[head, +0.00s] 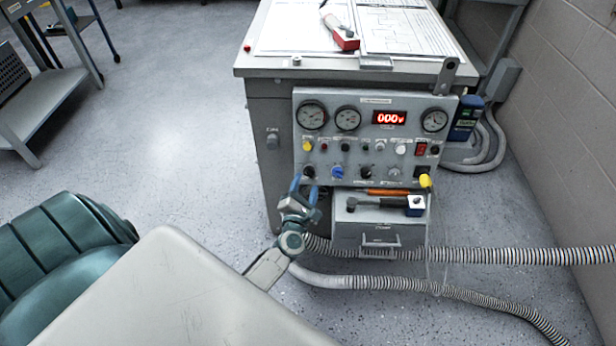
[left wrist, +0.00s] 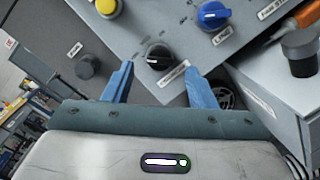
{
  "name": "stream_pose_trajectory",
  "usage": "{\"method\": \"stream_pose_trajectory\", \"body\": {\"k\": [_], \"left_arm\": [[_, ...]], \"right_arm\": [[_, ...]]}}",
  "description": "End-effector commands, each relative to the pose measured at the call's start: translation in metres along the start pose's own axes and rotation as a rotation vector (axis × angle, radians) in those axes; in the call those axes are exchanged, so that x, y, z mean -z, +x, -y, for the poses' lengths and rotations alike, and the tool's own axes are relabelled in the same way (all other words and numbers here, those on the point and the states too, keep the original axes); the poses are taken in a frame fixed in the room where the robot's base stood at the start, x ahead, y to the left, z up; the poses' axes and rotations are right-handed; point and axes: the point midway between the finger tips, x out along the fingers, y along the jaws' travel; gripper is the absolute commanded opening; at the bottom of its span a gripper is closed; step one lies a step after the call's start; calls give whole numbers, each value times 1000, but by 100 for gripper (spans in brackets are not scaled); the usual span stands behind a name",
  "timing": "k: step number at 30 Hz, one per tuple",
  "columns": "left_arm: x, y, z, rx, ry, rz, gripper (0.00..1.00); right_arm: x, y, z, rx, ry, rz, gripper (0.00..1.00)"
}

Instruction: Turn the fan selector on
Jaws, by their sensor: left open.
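The grey control panel (head: 375,140) stands upright on the front of the cabinet. A black rotary knob (head: 309,172) sits at its lower left, and also shows in the left wrist view (left wrist: 158,56) with a white pointer mark. A label lies beside it, too small to read surely. My left gripper (head: 305,184) is open in front of this knob. In the left wrist view its blue fingertips (left wrist: 157,74) stand on either side of the knob, with gaps visible. A blue knob (head: 337,172) is to its right. I cannot tell surely which knob is the fan selector. My right gripper is out of view.
A yellow knob (head: 307,145) is above the black knob. A red display (head: 389,118) reads zeros. Ribbed hoses (head: 470,256) cross the floor at right.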

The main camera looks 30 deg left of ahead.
Motion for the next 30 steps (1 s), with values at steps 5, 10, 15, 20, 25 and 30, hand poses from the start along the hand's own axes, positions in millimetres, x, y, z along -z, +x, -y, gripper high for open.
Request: {"method": "stream_pose_trajectory", "body": {"k": [5, 10, 15, 20, 25, 30], "left_arm": [[0, 27, 0, 0, 1, 0, 51], [0, 38, 0, 1, 2, 0, 51], [1, 39, 0, 1, 2, -1, 51], [1, 39, 0, 1, 2, -1, 42], [1, 38, 0, 1, 2, 0, 8], [0, 38, 0, 2, 6, 0, 7]], "right_arm": [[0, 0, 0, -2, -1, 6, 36], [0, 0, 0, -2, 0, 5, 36], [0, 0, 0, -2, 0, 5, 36], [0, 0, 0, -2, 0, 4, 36], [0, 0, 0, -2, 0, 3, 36], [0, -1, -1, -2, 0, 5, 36]]}}
